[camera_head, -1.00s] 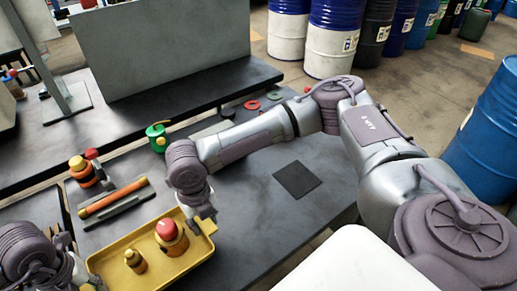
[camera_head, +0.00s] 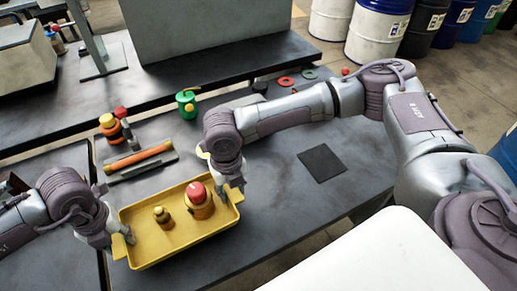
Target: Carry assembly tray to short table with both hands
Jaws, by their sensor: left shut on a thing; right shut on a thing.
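The yellow assembly tray (camera_head: 150,262) is at the lower left of the head view, at the near edge of a dark table (camera_head: 270,225). In it stand a larger yellow-brown part with a red top (camera_head: 199,200) and a smaller brass-coloured part (camera_head: 162,216), both upright. My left gripper (camera_head: 122,240) is shut on the tray's left end. My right gripper (camera_head: 234,190) is shut on its right end. The fingertips are partly hidden. I cannot tell whether the tray touches the table.
Behind the tray lie an orange cylinder on a grey holder (camera_head: 138,160), an orange and black part (camera_head: 111,128) and a green can (camera_head: 187,104). A flat black square (camera_head: 322,164) lies to the right. Another dark surface (camera_head: 45,180) is at the left. Drums (camera_head: 378,30) stand behind.

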